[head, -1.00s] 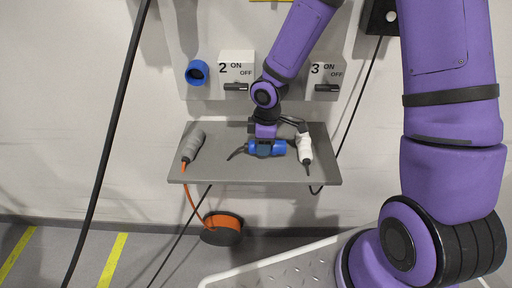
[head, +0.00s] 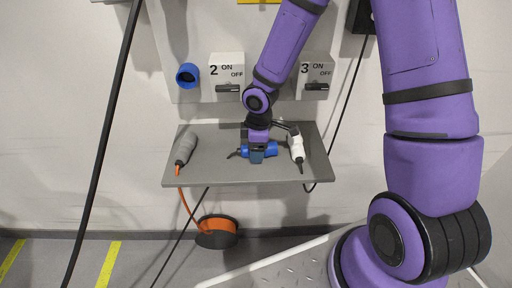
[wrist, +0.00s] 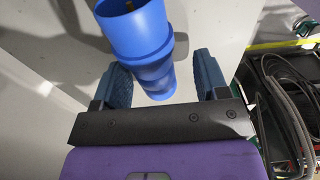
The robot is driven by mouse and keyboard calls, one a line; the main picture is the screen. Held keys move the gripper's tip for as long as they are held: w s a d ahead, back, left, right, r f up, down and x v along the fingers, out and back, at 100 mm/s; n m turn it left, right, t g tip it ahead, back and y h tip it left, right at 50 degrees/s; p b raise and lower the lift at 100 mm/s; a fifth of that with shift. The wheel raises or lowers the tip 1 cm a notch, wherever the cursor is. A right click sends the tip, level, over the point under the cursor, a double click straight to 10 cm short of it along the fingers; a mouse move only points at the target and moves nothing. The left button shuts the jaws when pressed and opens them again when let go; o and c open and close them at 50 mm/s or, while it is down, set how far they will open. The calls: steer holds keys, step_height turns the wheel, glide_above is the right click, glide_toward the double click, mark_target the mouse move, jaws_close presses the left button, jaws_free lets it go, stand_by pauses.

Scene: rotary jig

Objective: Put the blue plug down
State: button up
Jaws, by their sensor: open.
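The blue plug (head: 271,148) lies on its side on the grey shelf (head: 228,174), with a dark cable end at its left. My gripper (head: 257,153) is over the plug from above, its dark blue fingers at the plug's middle. In the wrist view the blue plug (wrist: 140,35) stretches between the two open fingers (wrist: 162,82), its wide open end toward the top. A clear gap shows between the plug and the right finger; the left finger is close beside it, and I cannot tell whether they touch.
A grey plug (head: 184,148) with an orange cable lies at the shelf's left; a white plug (head: 297,145) lies close right of my gripper. A blue socket (head: 187,75) and switch boxes 2 (head: 227,72) and 3 (head: 317,72) are above. The shelf between grey and blue plugs is clear.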

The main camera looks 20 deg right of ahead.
step_height(320, 180, up, 12)
steer(key=s+d+r+m+t, duration=0.1)
steer(key=s+d+r+m, duration=0.2)
steer(key=s+r, duration=0.4)
steer(key=s+d+r+m+t, duration=0.2)
steer(key=s+d+r+m, duration=0.1)
steer(key=s+r+m, duration=0.3)
steer(key=s+d+r+m+t, duration=0.2)
steer(key=s+d+r+m, duration=0.2)
steer(key=s+r, duration=0.4)
steer(key=shift+s+r+m+h, duration=0.4)
steer(key=shift+r+m, duration=0.3)
steer(key=shift+r, duration=0.05)
